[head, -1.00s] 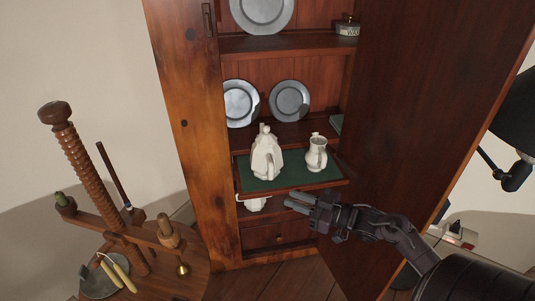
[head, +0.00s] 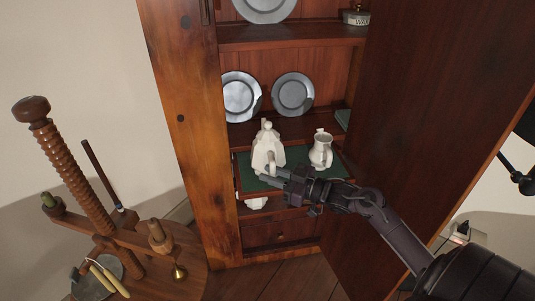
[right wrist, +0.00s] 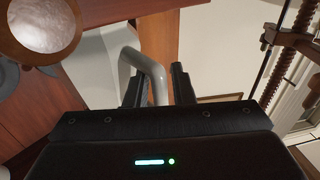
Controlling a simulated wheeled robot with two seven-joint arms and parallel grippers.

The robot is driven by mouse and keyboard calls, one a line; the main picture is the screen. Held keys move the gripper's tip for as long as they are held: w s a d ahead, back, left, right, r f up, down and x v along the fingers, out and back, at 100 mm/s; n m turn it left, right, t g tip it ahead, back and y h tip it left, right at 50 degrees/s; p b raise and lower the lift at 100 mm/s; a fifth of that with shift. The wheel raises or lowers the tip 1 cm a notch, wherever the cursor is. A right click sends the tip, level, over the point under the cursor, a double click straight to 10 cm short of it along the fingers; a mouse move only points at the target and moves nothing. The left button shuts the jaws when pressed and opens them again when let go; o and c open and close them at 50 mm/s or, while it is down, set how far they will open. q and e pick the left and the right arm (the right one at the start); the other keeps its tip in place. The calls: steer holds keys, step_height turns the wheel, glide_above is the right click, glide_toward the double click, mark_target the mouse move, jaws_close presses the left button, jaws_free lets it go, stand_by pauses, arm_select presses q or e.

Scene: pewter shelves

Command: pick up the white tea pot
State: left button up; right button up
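The white tea pot (head: 262,152) stands upright on the green-topped pull-out shelf (head: 301,155) of the cabinet. My right gripper (head: 264,179) is at the lower front of the tea pot. In the right wrist view the two dark fingers of this gripper (right wrist: 158,90) are apart, with the curved white handle (right wrist: 157,75) of the pot between them. The handle is nearer the left finger; whether it touches is unclear. Part of the pot body (right wrist: 92,62) shows behind. My left gripper is not in view.
A white pitcher (head: 321,149) stands right of the tea pot. Grey plates (head: 241,97) lean behind. Another white vessel (head: 257,203) is on the shelf below. The open cabinet door (head: 425,110) bounds the right side. A wooden screw stand (head: 70,165) is at left.

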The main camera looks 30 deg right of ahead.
jaws_close()
steer(key=shift+r, duration=0.2)
